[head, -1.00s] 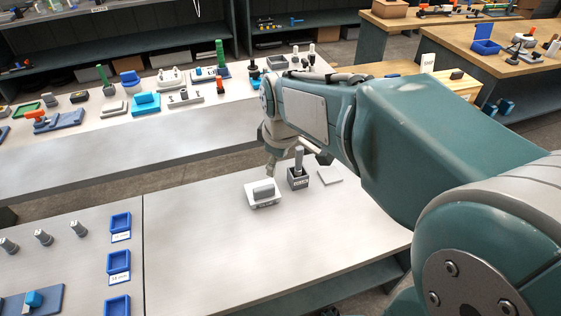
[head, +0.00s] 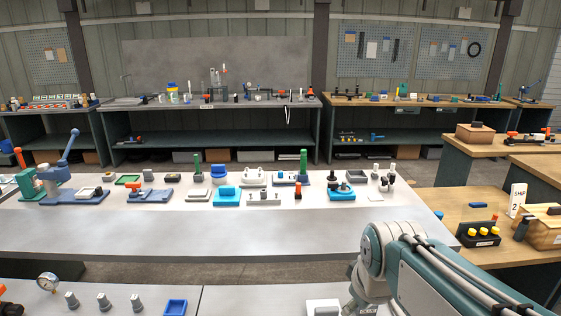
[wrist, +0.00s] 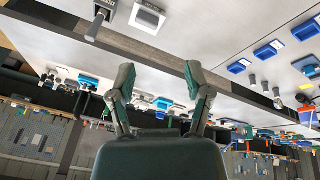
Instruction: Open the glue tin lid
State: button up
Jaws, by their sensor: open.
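I cannot pick out a glue tin or its lid for sure in either view. My gripper (wrist: 161,80) is open in the wrist view, with its two fingers wide apart and nothing between them. That view is upside down, with the near bench at the top. In the head view my arm comes in at the bottom right, and the gripper's fingers are not clearly seen. Small cans and bottles, among them a blue-and-yellow one (head: 172,91), stand on the far back bench, too small to read.
The middle bench (head: 150,235) holds several fixtures at its back, with a bare front strip. A white block with a grey handle (wrist: 148,17) and a dark peg holder (wrist: 104,8) sit on the near bench. A wooden table (head: 465,212) stands at right.

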jog(key=s+m+t, duration=0.1)
jog(key=s+m, duration=0.4)
jog(key=s, duration=0.4)
jog(key=shift+s+r+t, duration=0.15)
jog(key=shift+r+t, duration=0.2)
jog(key=shift+t, duration=0.05)
jog(key=shift+s+f+m, duration=0.1)
jog(key=shift+s+m, duration=0.2)
jog(key=shift+c, duration=1.3)
grip_shut()
jog(key=n+t+y, duration=0.7)
jog(key=n+y, duration=0.6)
jog(key=n, duration=1.4)
send_near(333, 312)
jog(key=s, duration=0.2)
jog(key=s+d, duration=0.1)
jog(key=s, duration=0.1)
jog(key=s+d, duration=0.1)
jog(key=s, duration=0.1)
jog(key=shift+s, duration=0.15)
jog(key=x, duration=1)
jog(key=shift+a, duration=0.1)
jog(key=w, duration=0.2)
jog(key=shift+w, duration=0.4)
jog(key=shift+w+d, duration=0.2)
jog(key=shift+w, duration=0.45)
